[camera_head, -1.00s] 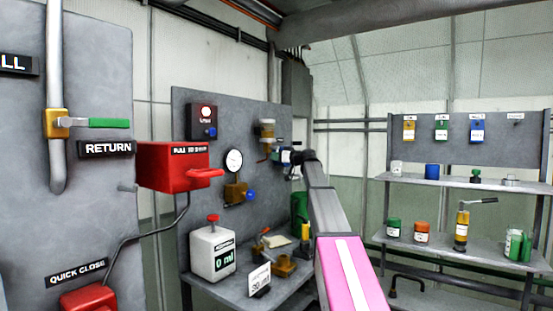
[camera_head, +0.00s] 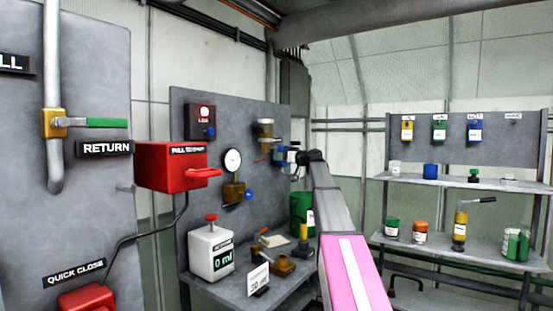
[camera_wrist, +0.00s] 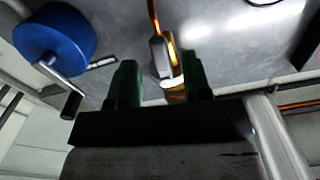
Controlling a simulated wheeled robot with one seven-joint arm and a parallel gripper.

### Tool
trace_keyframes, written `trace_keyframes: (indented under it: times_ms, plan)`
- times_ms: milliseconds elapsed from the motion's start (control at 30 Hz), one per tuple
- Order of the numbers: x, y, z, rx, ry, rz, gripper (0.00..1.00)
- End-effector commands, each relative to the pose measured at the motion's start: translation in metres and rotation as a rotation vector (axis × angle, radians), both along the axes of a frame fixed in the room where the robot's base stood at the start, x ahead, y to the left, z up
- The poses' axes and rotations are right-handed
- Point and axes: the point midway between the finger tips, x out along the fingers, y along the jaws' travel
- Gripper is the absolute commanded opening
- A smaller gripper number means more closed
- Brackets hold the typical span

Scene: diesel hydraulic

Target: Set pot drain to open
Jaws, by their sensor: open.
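A small pot with a brass-coloured top and a paler bowl (camera_head: 265,130) hangs on the grey back panel. An orange-red lever (camera_head: 262,160) shows below it, apparently the pot drain; its exact setting is too small to tell. My gripper (camera_head: 287,157) is at the panel just right of this lever. In the wrist view, my gripper (camera_wrist: 160,68) has two green fingers standing apart. A brightly lit yellow-brass part (camera_wrist: 174,68) shows between them, with a thin orange strip (camera_wrist: 153,18) beyond. Whether the fingers touch it I cannot tell.
A blue wheel with a crank handle (camera_wrist: 58,35) is left of my fingers in the wrist view. A gauge (camera_head: 232,161) and a white container (camera_head: 211,250) are to the left. Shelves (camera_head: 450,182) are at right.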

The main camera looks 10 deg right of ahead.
Motion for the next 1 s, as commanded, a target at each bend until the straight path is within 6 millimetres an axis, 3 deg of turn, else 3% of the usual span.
trace_keyframes:
  times_ms: [200, 400, 1000]
  plan:
    - [-0.032, -0.030, -0.001, -0.001, -0.001, -0.002, 0.45]
    - [-0.047, -0.046, 0.000, -0.002, 0.000, -0.001, 0.45]
    - [-0.051, -0.051, 0.000, -0.001, 0.000, 0.000, 0.45]
